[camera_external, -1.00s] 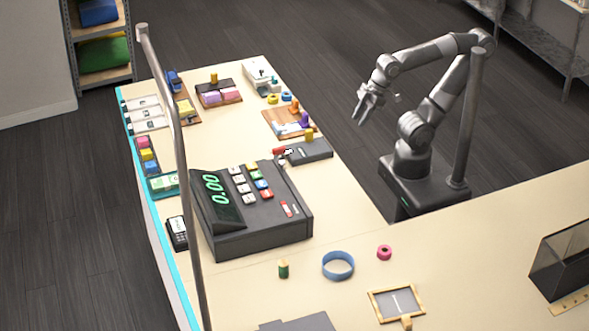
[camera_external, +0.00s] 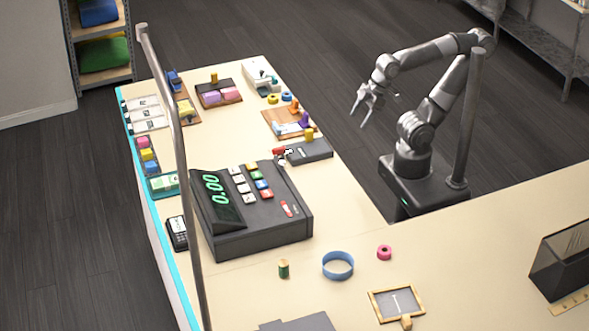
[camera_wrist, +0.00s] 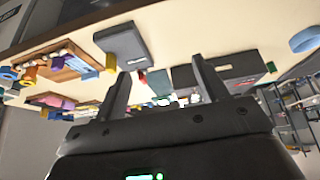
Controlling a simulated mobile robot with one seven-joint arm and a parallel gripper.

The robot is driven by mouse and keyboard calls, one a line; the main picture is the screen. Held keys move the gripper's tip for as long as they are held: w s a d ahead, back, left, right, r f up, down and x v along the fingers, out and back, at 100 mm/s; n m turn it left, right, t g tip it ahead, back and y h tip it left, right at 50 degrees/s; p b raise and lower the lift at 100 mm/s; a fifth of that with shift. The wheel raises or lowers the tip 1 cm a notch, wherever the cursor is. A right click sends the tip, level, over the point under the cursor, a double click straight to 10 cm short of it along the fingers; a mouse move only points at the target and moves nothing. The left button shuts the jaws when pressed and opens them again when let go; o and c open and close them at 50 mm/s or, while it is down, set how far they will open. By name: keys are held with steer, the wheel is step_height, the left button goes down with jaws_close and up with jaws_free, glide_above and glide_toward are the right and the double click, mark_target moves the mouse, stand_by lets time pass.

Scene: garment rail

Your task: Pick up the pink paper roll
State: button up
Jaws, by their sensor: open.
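The pink paper roll (camera_external: 384,252) is a small pink ring with a dark centre. It lies on the near part of the counter in the external view, right of a blue ring. I cannot make it out in the wrist view. My gripper (camera_external: 360,112) is open and empty, raised off the counter's right side, well away from the roll. In the wrist view the two fingers of my gripper (camera_wrist: 160,70) stand apart with nothing between them.
The blue ring (camera_external: 338,265), a green spool (camera_external: 284,268) and a framed slate (camera_external: 396,303) lie near the roll. A cash register (camera_external: 250,210) stands left. A metal post (camera_external: 468,120) rises beside my arm. Bare counter (camera_external: 450,250) lies right of the roll.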

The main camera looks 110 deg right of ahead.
steer(key=w+a+r+n, duration=0.1)
steer(key=w+a+n, duration=0.1)
steer(key=w+a, duration=0.65)
steer(key=n+g+y, duration=0.2)
steer(key=n, duration=0.2)
glide_toward(386, 249)
steer(key=x, duration=0.3)
steer(key=shift+a+f, duration=0.2)
steer(key=shift+a, duration=0.1)
steer(key=x, duration=0.5)
steer(key=shift+w+d+f, duration=0.2)
steer(key=shift+w+f, duration=0.05)
steer(key=shift+f, duration=0.05)
steer(key=c, duration=1.1)
